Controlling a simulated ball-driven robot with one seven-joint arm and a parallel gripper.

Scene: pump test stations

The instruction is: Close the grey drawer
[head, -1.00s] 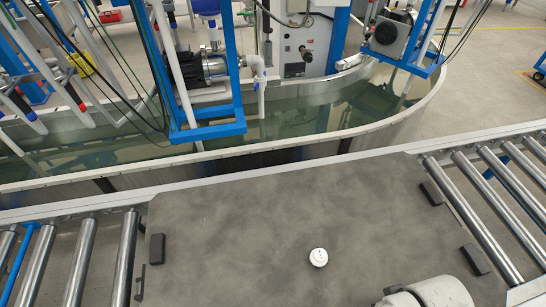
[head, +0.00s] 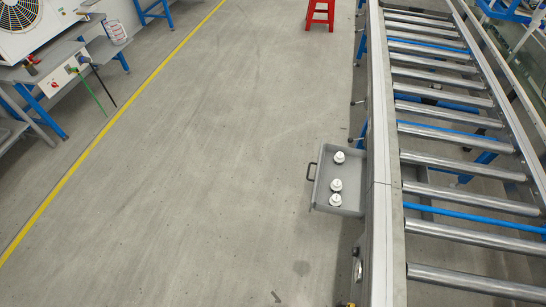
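The grey drawer (head: 351,199) stands pulled out from the left side of the roller conveyor frame, in the lower right middle of the head view. Its dark handle (head: 311,172) is on its left-hand front. Three white round items sit inside it: one (head: 339,157) at the far end and two (head: 336,185) close together nearer to me. My gripper is not in view.
The roller conveyor (head: 450,165) runs along the right side. Open grey floor (head: 200,190) lies left of the drawer, with a yellow line (head: 110,134) across it. A red stool (head: 320,14) stands at the back. A workbench (head: 62,62) with equipment is at upper left.

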